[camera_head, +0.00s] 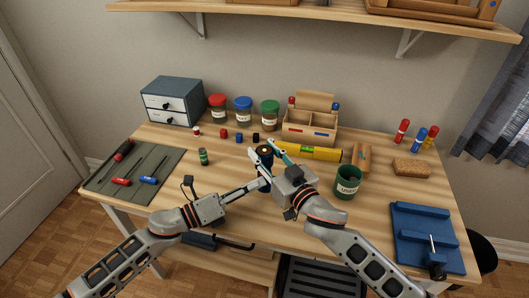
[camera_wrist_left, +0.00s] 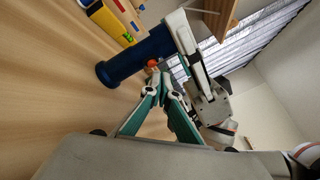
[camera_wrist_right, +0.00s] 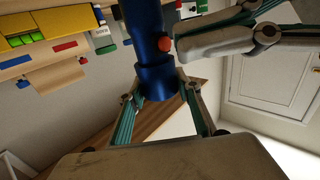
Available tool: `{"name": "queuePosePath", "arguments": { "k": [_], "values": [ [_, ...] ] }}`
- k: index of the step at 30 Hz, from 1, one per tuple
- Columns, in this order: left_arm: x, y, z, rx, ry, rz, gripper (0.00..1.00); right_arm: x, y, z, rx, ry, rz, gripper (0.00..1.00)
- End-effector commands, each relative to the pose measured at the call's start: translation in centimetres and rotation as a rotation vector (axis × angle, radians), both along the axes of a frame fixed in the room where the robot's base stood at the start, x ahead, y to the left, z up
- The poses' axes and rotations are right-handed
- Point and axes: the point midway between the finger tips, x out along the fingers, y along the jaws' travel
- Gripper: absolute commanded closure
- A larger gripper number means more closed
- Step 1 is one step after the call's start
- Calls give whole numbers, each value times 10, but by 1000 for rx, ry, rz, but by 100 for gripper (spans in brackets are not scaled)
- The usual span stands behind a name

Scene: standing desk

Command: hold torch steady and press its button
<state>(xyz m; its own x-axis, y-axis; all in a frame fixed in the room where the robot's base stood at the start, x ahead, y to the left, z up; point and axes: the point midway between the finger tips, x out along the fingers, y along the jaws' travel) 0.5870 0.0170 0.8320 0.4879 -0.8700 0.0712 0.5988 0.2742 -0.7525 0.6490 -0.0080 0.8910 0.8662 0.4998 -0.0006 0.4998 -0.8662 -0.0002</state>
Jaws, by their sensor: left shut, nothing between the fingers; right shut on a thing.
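The torch (camera_head: 265,160) is dark blue and roughly upright over the middle of the desk. It also shows in the left wrist view (camera_wrist_left: 124,66) and the right wrist view (camera_wrist_right: 145,20). Its orange-red button (camera_wrist_right: 164,44) is on its side. My right gripper (camera_head: 263,151) is shut on the torch, a finger on each side. My left gripper (camera_head: 264,180) is shut and empty, its fingertips right beside the button (camera_wrist_left: 151,63). I cannot tell whether they touch it.
A yellow level (camera_head: 308,152) and a wooden organizer (camera_head: 310,124) are just behind the torch. A green cup (camera_head: 347,181) stands to the right, a small green battery (camera_head: 203,157) to the left.

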Motion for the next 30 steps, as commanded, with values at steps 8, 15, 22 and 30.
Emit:
{"name": "queuePosePath", "arguments": {
  "k": [8,15,22,30],
  "values": [
    [0,0,0,0,0,0,100,0,0,0,0,0,0,92],
    [5,-1,0,0,0,0,100,0,0,0,0,0,0,92],
    [9,-2,0,0,0,0,100,0,0,0,0,0,0,92],
    [9,-2,0,0,0,0,100,0,0,0,0,0,0,92]
  ]
}}
